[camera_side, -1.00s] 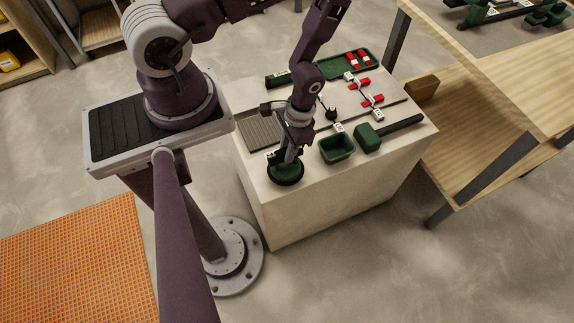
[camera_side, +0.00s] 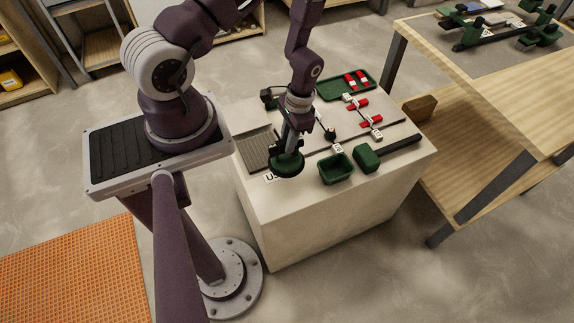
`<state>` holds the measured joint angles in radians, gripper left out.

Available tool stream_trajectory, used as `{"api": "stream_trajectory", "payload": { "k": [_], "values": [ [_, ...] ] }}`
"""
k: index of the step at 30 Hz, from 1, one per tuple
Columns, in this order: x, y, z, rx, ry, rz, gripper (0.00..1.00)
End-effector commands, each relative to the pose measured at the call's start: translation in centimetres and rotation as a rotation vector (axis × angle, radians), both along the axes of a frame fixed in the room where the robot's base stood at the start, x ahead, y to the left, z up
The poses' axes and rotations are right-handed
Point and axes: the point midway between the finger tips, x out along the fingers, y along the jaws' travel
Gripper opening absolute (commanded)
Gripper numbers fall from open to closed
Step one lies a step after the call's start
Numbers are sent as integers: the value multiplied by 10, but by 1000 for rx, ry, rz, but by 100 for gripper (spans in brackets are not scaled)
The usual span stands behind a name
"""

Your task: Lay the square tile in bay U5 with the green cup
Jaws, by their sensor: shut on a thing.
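My gripper (camera_side: 293,128) hangs over the front left of the white worktop, shut on the round dark green cup (camera_side: 287,163). The cup's broad disc faces down, a little above or on the worktop; I cannot tell which. A white label starting with U (camera_side: 270,178) lies just in front of and left of the cup, partly covered by it. The square tile cannot be made out; anything under the cup is hidden. The bay's outline is also not clear.
A grey ribbed panel (camera_side: 257,148) lies left of the cup. Right of it stand an open green bin (camera_side: 325,172) and a green-headed mallet (camera_side: 367,158). Red pieces (camera_side: 357,104) with white tags and a green tray (camera_side: 329,92) lie behind. The worktop's front edge is near.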

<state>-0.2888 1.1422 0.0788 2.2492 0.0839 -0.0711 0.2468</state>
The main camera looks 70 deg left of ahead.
Motion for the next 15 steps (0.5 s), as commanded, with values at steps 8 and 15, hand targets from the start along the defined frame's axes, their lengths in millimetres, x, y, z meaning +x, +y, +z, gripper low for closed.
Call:
{"api": "stream_trajectory", "payload": {
  "k": [8, 15],
  "values": [
    [10, 154, 4, 10, -3, 14, 0],
    [-27, 254, 20, 2, 6, 10, 0]
  ]
}}
